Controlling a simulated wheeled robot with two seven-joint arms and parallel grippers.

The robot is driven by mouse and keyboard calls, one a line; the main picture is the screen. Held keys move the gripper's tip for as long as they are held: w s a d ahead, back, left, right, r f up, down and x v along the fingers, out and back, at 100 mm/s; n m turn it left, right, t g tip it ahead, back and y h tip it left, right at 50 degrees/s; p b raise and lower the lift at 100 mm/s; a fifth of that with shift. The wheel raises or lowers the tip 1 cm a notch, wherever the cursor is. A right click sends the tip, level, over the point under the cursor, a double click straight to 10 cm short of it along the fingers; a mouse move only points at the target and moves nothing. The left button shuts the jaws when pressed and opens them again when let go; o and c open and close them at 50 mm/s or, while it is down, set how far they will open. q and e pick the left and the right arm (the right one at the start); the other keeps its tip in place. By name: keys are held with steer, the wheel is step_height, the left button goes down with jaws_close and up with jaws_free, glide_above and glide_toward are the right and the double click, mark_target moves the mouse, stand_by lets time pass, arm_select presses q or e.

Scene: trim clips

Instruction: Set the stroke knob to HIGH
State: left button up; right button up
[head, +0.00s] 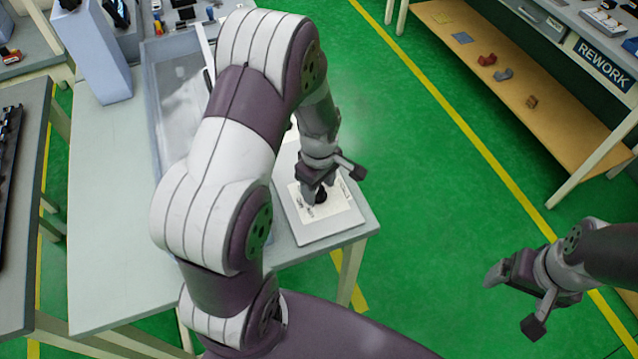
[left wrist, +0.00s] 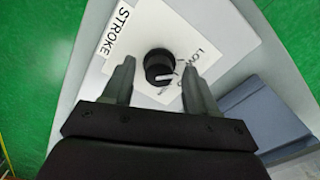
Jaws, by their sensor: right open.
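The stroke knob (left wrist: 160,66) is round and black, on a white plate marked STROKE (left wrist: 118,28). A white line on the knob's face points down and right in the left wrist view. My left gripper (left wrist: 158,66) is open, with one finger on each side of the knob and gaps visible. In the head view the knob (head: 320,197) shows below my left gripper (head: 318,184). My right gripper (head: 512,304) is open and empty, over the floor.
The knob's grey panel (head: 331,235) lies at the table's (head: 105,215) right corner. A blue-grey block (left wrist: 265,115) is beside the panel. The rework bench (head: 560,110) is at the upper right, across open green floor.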

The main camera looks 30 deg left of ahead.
arm_select(q)
steer(key=c, duration=0.9)
steer(key=shift+r, duration=0.1)
steer(key=m+p, duration=0.1)
steer(key=m, duration=0.2)
steer(key=shift+m, duration=0.4)
steer(key=m+p, duration=0.1)
steer(key=m, duration=0.3)
steer(key=shift+m+p, duration=0.3)
steer(key=shift+p, duration=0.05)
steer(key=m+p, duration=0.1)
steer(key=m, duration=0.4)
steer(key=shift+a, duration=0.1)
steer(key=shift+m+p, duration=0.45)
steer(key=shift+m, duration=1.95)
